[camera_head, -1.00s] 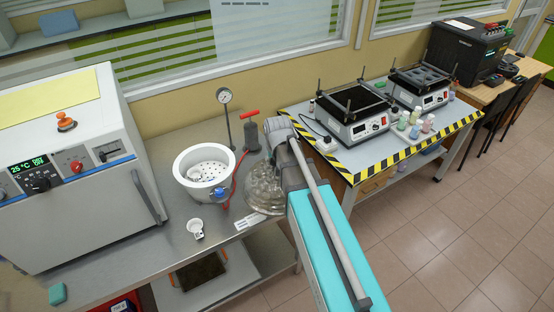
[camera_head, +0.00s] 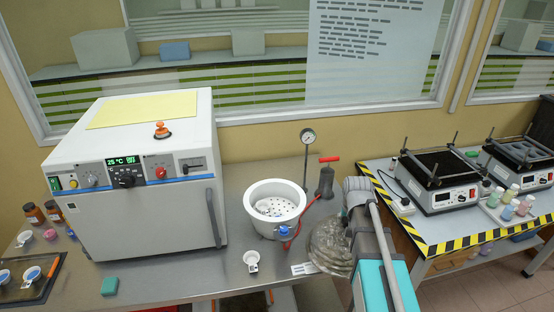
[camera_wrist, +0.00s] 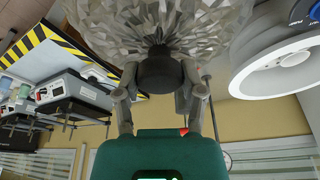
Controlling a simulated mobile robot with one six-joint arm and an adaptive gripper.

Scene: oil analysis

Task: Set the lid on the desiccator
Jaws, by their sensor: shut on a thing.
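The desiccator (camera_head: 262,228) is a white open bowl on the steel bench, with a perforated white plate inside. It also shows at the upper right of the wrist view (camera_wrist: 257,75). The lid (camera_head: 329,247) is a clear, faceted glass dome with a dark knob (camera_wrist: 160,70). My gripper (camera_wrist: 158,82) is shut on that knob. In the head view the lid hangs to the right of the desiccator, apart from it, near the bench's right end. My arm hides part of the lid and the gripper's fingers there.
A pressure gauge (camera_head: 307,138) on a stand and a hand pump (camera_head: 326,181) with a red handle stand behind the desiccator. A white oven (camera_head: 150,200) is at left. A small white cup (camera_head: 252,261) sits in front. Hotplates (camera_head: 442,180) stand on the right table.

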